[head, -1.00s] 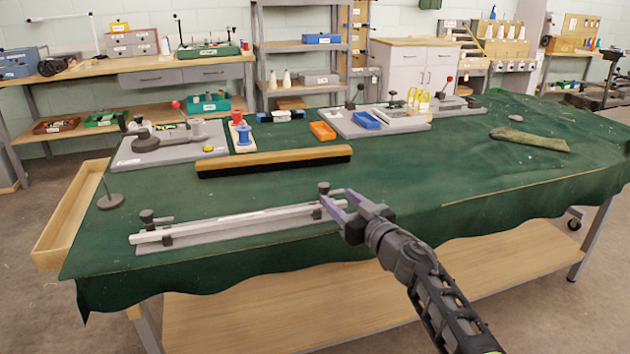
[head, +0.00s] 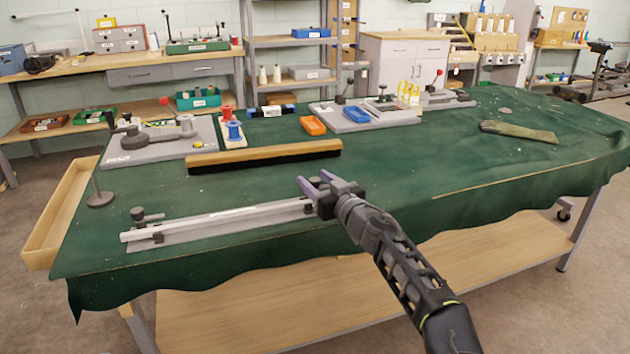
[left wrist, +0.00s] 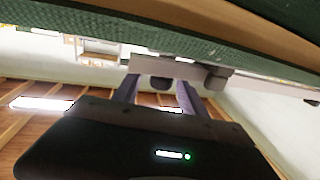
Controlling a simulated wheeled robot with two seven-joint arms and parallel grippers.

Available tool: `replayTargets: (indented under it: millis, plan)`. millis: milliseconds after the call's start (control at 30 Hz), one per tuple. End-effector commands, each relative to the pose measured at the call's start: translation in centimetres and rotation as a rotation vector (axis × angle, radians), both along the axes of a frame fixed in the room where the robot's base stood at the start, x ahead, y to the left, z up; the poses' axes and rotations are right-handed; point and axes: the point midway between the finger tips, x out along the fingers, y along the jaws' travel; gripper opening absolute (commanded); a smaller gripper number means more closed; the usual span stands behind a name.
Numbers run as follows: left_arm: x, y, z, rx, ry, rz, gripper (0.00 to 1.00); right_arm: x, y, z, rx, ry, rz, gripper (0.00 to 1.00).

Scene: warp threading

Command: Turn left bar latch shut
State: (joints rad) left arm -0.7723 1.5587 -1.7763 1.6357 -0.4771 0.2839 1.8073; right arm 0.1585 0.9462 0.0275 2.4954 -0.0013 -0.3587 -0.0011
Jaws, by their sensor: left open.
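The pale bar (head: 220,218) lies along a grey base plate (head: 200,234) at the table's near edge. A dark latch with a knob (head: 137,213) stands at its left end in the head view. My left gripper (head: 314,181) is open at the bar's right end, its purple-grey fingers apart. It hides the latch at that end in the head view. In the left wrist view the bar (left wrist: 146,66) crosses just past the fingers. A dark rounded part (left wrist: 160,82) shows between the open fingers; I cannot tell whether they touch it. My right gripper is not in view.
A long wooden brush-like piece (head: 262,157) lies behind the bar. A thin stand on a round foot (head: 100,199) is at the left, near a wooden tray (head: 62,215) at the table's edge.

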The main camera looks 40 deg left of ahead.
Motion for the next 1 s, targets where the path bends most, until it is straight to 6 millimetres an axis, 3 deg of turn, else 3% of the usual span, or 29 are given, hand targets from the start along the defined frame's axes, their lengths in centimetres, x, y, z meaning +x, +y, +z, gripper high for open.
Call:
replayTargets:
  millis: [333,900,1000]
  plan:
    - [0.21,0.49,0.00,0.000,0.000,0.000,0.49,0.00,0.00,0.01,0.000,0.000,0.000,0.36]
    - [0.21,0.45,-0.01,0.000,0.000,0.000,0.03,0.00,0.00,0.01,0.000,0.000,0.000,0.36]
    - [0.22,0.45,-0.02,0.000,0.000,-0.001,0.00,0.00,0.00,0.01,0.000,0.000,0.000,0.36]
